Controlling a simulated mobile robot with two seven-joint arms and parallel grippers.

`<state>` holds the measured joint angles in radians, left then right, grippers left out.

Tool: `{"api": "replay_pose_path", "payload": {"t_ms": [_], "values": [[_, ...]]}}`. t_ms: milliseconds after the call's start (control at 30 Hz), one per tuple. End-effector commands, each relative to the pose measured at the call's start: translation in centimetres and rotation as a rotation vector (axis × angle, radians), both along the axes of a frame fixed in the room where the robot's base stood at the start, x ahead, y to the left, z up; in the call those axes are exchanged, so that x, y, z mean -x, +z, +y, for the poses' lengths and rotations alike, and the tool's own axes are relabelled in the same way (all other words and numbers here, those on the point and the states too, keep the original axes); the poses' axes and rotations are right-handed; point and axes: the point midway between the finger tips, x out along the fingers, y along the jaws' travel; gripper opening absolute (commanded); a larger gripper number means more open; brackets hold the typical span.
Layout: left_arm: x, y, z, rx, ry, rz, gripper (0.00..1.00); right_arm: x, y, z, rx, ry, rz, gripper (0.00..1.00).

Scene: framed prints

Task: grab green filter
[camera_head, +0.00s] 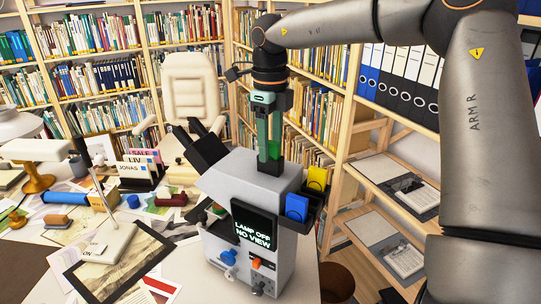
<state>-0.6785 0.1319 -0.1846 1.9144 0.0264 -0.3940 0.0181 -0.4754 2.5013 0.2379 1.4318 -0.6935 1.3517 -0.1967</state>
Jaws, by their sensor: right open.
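A grey microscope-like device (250,200) stands on the table, with black eyepieces and a screen reading "LAMP OFF NO VIEW". My right gripper (270,168) points down at the top rear of the device, beside the filter holders. Its jaws are open. A bright green piece, seemingly the green filter (275,135), shows between or just behind the fingers; whether they touch it I cannot tell. A yellow filter (317,178) and a blue filter (297,207) sit in black holders on the device's right side. My left gripper is not in view.
A framed print (118,262), papers and a stamp-like blue roller (64,198) cover the table's left part. A lamp (35,150) stands at the far left. A cream chair (190,90) and bookshelves are behind. Shelves with binders (400,80) stand right.

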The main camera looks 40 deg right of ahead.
Motion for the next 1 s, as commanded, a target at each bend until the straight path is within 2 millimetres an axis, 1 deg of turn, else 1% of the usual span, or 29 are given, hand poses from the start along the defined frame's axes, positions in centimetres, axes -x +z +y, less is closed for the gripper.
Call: {"api": "replay_pose_path", "payload": {"t_ms": [33, 67, 500, 1000], "values": [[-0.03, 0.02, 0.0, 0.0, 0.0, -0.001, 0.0, 0.0, 0.02, 0.0, 0.0, 0.0, 0.0, 0.54], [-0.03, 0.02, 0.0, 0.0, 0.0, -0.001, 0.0, 0.0, 0.02, 0.0, 0.0, 0.0, 0.0, 0.51], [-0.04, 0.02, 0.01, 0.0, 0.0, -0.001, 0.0, -0.01, 0.08, 0.0, 0.0, 0.0, 0.0, 0.01], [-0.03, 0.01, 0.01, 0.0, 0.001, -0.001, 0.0, -0.02, 0.1, 0.02, 0.0, 0.0, -0.001, 0.0]]}}
